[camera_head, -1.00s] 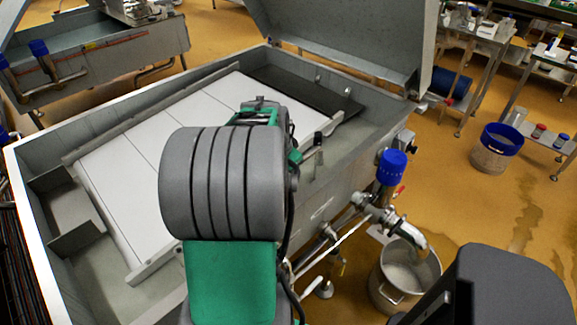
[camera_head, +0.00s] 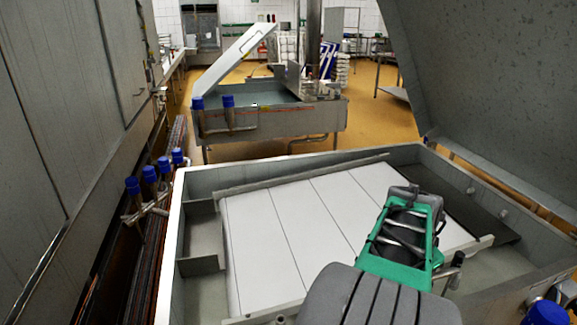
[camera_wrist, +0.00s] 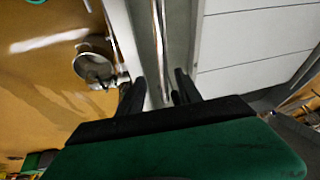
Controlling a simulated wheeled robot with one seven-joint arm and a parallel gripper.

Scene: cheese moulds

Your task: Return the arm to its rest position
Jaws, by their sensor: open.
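My arm (camera_head: 405,235), green and grey, reaches up from the lower right in the head view, over the right part of the steel vat (camera_head: 190,225). In the wrist view my gripper (camera_wrist: 157,85) is open, its two dark fingers apart with nothing between them. In that view the vat's steel rim runs behind and between the fingers. The gripper's fingers cannot be made out clearly in the head view.
White panels (camera_head: 262,245) lie inside the vat, and a raised steel lid (camera_head: 490,90) stands at right. Another vat (camera_head: 270,122) stands behind. Blue-capped valves (camera_head: 150,180) line the left. A metal pot (camera_wrist: 95,66) stands on the floor.

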